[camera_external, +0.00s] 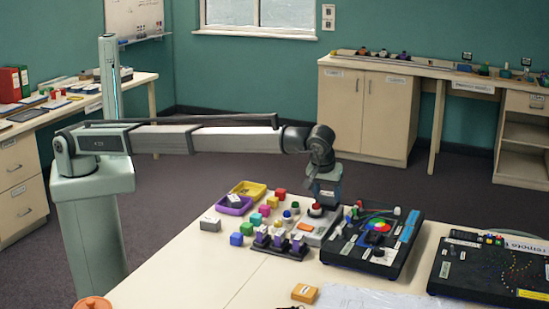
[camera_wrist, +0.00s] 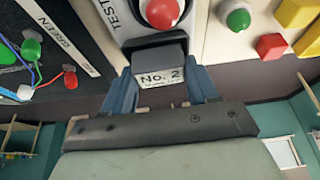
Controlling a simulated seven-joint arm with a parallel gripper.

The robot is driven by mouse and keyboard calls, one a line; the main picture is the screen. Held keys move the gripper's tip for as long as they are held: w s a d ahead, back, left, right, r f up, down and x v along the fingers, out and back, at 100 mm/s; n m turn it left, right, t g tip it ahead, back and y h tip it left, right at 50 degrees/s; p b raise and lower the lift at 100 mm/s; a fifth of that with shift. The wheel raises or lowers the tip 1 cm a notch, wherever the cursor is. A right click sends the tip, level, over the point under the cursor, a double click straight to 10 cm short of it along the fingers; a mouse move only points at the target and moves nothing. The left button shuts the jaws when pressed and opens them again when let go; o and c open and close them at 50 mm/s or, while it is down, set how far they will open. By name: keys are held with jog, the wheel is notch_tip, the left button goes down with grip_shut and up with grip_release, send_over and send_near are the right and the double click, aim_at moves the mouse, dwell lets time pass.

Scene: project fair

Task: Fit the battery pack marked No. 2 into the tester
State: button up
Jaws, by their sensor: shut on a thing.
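The battery pack marked No. 2 (camera_wrist: 160,75) is a dark grey block with a white label, held between the two blue-grey fingers of my gripper (camera_wrist: 163,92). The tester (camera_wrist: 198,22) is a light grey box with a red button and partly readable "TEST" lettering. In the wrist view the pack lies right at the tester's edge, below the red button; I cannot tell whether it is in a slot or only above or beside it. In the external view my gripper (camera_external: 327,187) is over the tester (camera_external: 312,231), and the pack cannot be made out.
A black board with a colour wheel (camera_external: 375,240) and wires stands close to the right of the tester. Several coloured blocks, a purple tray (camera_external: 235,206), a yellow tray (camera_external: 250,188) and a dark rack (camera_external: 280,248) are to the left. An orange box (camera_external: 304,293) lies in front.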

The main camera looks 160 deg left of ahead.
jog(key=shift+f, duration=0.35)
jog(key=o, duration=1.1)
jog(key=shift+c, duration=0.9)
jog(key=shift+o, duration=0.9)
jog(key=shift+o, duration=0.8)
jog(key=shift+r, duration=3.5)
